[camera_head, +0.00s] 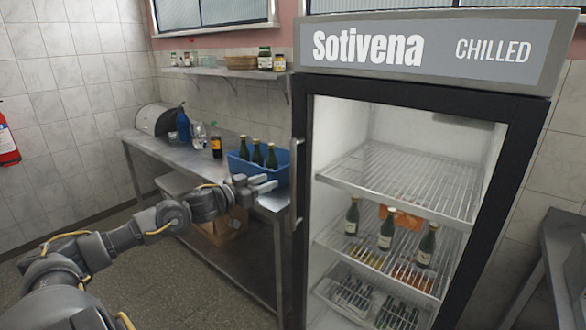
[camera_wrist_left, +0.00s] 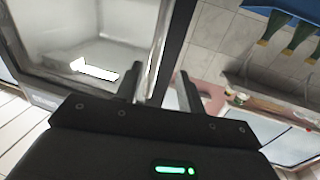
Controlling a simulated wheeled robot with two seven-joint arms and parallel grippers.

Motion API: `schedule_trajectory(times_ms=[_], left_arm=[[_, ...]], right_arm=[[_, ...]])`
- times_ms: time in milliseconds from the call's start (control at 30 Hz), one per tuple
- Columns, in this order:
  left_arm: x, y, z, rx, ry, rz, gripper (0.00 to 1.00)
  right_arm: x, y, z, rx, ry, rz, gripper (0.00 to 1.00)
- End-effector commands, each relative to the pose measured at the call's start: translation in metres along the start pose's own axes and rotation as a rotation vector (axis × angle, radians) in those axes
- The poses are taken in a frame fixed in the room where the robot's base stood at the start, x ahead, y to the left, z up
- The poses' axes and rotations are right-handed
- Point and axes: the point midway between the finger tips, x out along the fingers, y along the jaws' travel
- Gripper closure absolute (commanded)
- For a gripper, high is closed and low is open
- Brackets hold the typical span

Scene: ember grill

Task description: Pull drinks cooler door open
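The drinks cooler (camera_head: 425,50) stands at the right, labelled "Sotivena CHILLED". Its black-framed glass door (camera_head: 405,92) looks closed, with shelves and bottles visible through it. A vertical metal handle (camera_head: 297,185) runs down the door's left side. My left gripper (camera_head: 268,184) is just left of the handle, apart from it in the picture, with fingers pointing toward it. In the left wrist view, the fingers of the gripper (camera_wrist_left: 160,85) are spread and nothing is held. The door's dark edge (camera_wrist_left: 172,50) shows behind the gap between them. My right gripper is not in view.
A steel table (camera_head: 185,160) left of the cooler holds a blue crate (camera_head: 240,170) of green bottles, close behind my left gripper. A wall shelf (camera_head: 225,73) with jars is above. Another metal table (camera_head: 565,250) stands at the right. The floor (camera_head: 200,275) in front is clear.

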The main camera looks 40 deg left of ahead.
Motion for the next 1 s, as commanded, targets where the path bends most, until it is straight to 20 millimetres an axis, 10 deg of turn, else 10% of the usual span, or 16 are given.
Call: schedule_trajectory(times_ms=[467,1000], left_arm=[[0.015,0.003,-0.010,-0.002,0.011,0.009,0.61],[0.086,0.006,-0.012,-0.002,0.009,0.011,0.61]], right_arm=[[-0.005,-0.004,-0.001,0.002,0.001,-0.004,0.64],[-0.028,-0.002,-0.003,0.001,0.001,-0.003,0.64]])
